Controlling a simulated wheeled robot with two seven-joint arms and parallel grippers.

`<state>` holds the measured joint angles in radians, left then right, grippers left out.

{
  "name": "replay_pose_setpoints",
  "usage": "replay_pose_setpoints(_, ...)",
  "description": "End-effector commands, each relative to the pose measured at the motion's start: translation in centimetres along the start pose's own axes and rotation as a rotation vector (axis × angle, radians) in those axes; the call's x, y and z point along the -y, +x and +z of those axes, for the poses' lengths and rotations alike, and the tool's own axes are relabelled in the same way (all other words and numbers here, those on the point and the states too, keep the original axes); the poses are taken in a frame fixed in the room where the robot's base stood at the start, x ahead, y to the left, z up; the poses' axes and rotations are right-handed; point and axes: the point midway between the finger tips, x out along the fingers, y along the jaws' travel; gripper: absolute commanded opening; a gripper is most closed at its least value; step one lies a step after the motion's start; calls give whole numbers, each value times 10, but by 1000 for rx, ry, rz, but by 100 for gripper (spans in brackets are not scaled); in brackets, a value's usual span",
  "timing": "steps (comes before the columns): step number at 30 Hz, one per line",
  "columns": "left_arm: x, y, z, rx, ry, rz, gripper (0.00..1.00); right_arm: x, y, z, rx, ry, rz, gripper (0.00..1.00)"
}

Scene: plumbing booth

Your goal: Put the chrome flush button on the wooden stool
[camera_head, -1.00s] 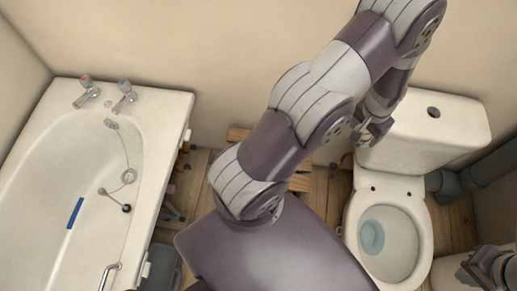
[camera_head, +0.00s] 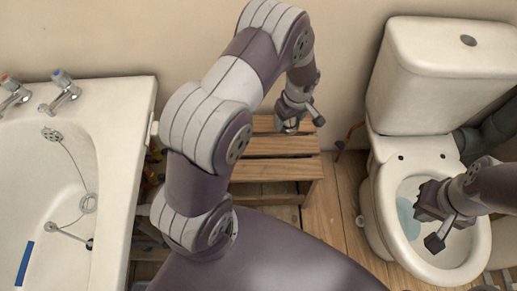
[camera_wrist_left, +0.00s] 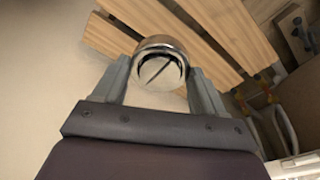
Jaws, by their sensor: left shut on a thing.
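My left gripper (camera_head: 300,118) is shut on the chrome flush button (camera_wrist_left: 160,66), a short round cylinder with a slotted face held between the two fingertips. In the head view the button (camera_head: 288,127) is a small shiny piece below the fingers, over the far part of the wooden stool. The wooden stool (camera_head: 272,170) has light slats with gaps and stands by the wall, partly hidden by my left arm. Its slats also show behind the button in the left wrist view (camera_wrist_left: 215,40). My right gripper (camera_head: 430,224) hangs over the toilet bowl, fingers apart and empty.
The toilet (camera_head: 385,215) with its cistern (camera_head: 440,85) stands right of the stool. The bathtub (camera_head: 125,150) with taps is on the left. Bare wooden floor (camera_head: 330,205) lies between stool and toilet. The wall (camera_head: 345,50) is close behind the stool.

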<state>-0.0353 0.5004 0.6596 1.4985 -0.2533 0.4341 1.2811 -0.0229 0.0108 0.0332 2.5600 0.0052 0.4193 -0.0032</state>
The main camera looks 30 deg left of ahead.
Motion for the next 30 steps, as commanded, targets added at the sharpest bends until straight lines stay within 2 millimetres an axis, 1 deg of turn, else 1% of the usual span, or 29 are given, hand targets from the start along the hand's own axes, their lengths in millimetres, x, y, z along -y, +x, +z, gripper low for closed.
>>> replay_pose_setpoints(1, 10, 10, -5, 1, -12, -5, 33, 0, 6, 1, 0, 0, 0, 0)
replay_pose_setpoints(2, 16, 16, -8, 1, -15, -4, 33, 0, 9, 1, -1, 0, 0, 0)
replay_pose_setpoints(6, 53, 45, -28, 2, -15, -5, 33, 0, 22, 2, 0, 0, 0, 0)
replay_pose_setpoints(9, 74, 60, -39, 2, -14, -3, 33, 0, 28, 3, 0, 0, 0, 0)
replay_pose_setpoints(12, 87, 69, -46, 2, -11, -3, 33, 0, 31, 4, 0, 0, 0, 0)
replay_pose_setpoints(16, 93, 78, -49, 2, -7, -2, 33, 0, 35, 4, 0, 0, 0, 0)
replay_pose_setpoints(21, 93, 111, -44, 2, -6, -1, 33, 0, 54, 6, 0, 0, 0, 0)
replay_pose_setpoints(22, 92, 113, -44, 1, -6, -1, 33, 0, 55, 7, 0, 0, 0, 0)
replay_pose_setpoints(26, 92, 111, -45, 1, -7, 0, 33, 0, 52, 6, 0, 0, 0, 0)
replay_pose_setpoints(30, 92, 112, -44, 1, -7, 0, 33, 0, 53, 6, 0, 0, 0, 0)
